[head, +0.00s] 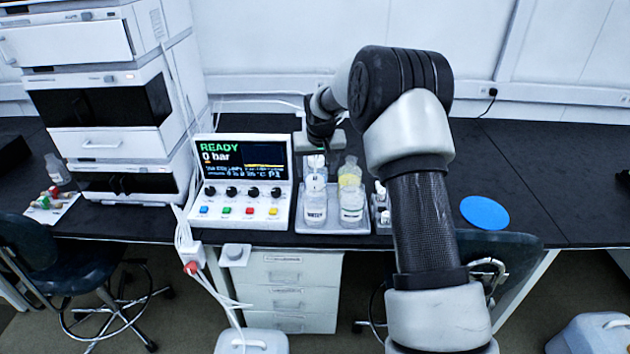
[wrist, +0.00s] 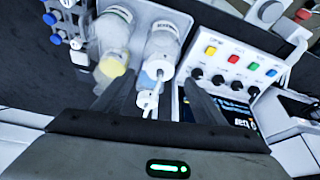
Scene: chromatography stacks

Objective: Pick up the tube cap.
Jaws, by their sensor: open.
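A white cap (head: 316,182) with a thin tube stands on a clear bottle (head: 314,210) at the front left of the grey tray (head: 332,228). In the wrist view the white cap (wrist: 160,70) sits on the bottle, and a second white piece on the thin tube (wrist: 147,100) shows nearer the camera. I cannot tell which piece the task calls the tube cap. My gripper (wrist: 155,92) is open, with the white pieces between its dark fingers and no clear contact. In the head view my gripper (head: 320,142) is above the bottles, partly hidden by my wrist.
A control box (head: 241,182) reading READY stands close on the left. A small rack of vials (head: 382,208) is on the right, partly behind my arm. Bench around the blue disc (head: 484,212) is clear.

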